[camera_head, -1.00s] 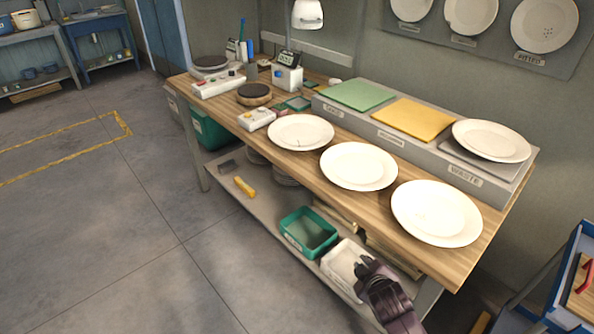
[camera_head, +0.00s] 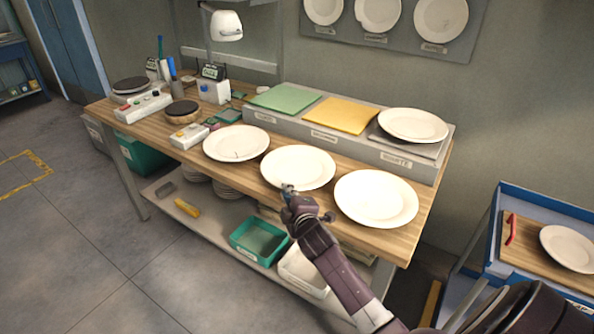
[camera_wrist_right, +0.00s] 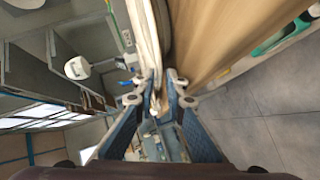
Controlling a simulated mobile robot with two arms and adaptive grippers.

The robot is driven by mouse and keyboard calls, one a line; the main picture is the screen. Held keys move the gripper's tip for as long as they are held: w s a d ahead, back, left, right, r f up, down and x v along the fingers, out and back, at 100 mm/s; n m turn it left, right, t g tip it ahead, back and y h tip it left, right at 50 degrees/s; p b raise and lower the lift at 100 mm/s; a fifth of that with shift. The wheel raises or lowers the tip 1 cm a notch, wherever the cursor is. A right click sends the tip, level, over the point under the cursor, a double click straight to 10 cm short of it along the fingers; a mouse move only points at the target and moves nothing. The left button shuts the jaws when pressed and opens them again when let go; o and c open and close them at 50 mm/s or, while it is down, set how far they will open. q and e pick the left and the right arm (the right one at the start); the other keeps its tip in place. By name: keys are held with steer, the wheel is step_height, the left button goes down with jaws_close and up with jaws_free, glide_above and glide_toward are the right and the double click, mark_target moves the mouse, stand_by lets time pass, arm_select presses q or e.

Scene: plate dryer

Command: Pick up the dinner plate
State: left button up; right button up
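Three white plates lie in a row along the front of the wooden workbench (camera_head: 405,245): a left plate (camera_head: 236,142), a middle plate (camera_head: 298,166) and a right plate (camera_head: 376,199). My right gripper (camera_head: 288,189) is at the near rim of the middle plate. In the right wrist view its fingers (camera_wrist_right: 161,78) are close together with the plate's pale rim (camera_wrist_right: 147,35) between them. It looks shut on that rim. The middle plate appears to rest on the bench still. My left gripper is not in view.
A grey sorting stand behind the plates carries a green mat (camera_head: 285,97), a yellow mat (camera_head: 340,115) and another white plate (camera_head: 412,125). A blue trolley at right holds a board with a plate (camera_head: 569,247). A green bin (camera_head: 258,241) sits on the lower shelf.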

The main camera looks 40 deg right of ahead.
steer(key=shift+a+p+x, duration=0.1)
steer(key=shift+p+x, duration=0.05)
steer(key=shift+x, duration=1.15)
steer(key=shift+a+p+x, duration=0.15)
steer(key=shift+x, duration=1.15)
jaws_close()
steer(key=shift+w+r, duration=0.15)
